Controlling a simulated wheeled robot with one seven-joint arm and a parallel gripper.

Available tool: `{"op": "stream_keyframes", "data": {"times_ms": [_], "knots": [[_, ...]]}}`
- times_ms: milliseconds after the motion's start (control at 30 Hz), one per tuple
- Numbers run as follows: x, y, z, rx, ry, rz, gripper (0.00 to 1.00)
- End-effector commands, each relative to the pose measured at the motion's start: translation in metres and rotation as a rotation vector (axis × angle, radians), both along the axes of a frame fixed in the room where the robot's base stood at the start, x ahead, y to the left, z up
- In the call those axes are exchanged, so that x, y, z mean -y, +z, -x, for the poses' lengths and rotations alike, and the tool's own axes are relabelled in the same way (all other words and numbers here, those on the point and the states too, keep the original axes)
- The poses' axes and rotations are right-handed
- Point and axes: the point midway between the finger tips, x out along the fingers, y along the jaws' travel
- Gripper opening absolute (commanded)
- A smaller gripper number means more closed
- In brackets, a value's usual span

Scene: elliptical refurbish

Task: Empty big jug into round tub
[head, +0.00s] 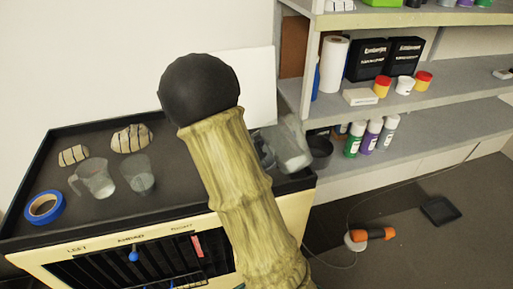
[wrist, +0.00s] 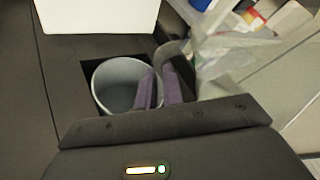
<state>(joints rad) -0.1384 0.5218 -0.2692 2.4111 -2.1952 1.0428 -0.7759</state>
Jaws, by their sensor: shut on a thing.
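My gripper is hidden behind my arm in the head view. In the wrist view its purple fingers (wrist: 160,88) are shut on the curved handle of the big clear jug (wrist: 232,52). The jug also shows in the head view (head: 293,146), tilted, at the tray's right end. A round grey tub (wrist: 112,88) with an open top stands left of the fingers in the wrist view, apart from the jug body. Its inside looks empty where visible. In the head view my arm hides most of that spot. The jug's contents cannot be made out.
The black-topped cabinet (head: 70,222) holds two clear vessels (head: 95,180) (head: 139,176), two striped stones (head: 131,139) and blue tape (head: 44,207). A dark round pot (head: 319,152) is by the right edge. Shelves (head: 440,110) with bottles stand right; a white board (head: 258,85) leans behind.

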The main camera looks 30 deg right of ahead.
Motion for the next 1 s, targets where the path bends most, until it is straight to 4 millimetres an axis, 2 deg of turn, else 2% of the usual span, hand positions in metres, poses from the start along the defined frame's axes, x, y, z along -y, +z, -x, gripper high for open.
{"op": "stream_keyframes", "data": {"times_ms": [33, 667, 1000], "knots": [[0.001, 0.003, 0.001, -0.034, -0.002, 0.008, 0.00], [0.004, -0.029, 0.017, -0.410, -0.005, 0.091, 0.00], [0.005, -0.027, 0.020, -0.502, -0.006, 0.112, 0.00]]}}
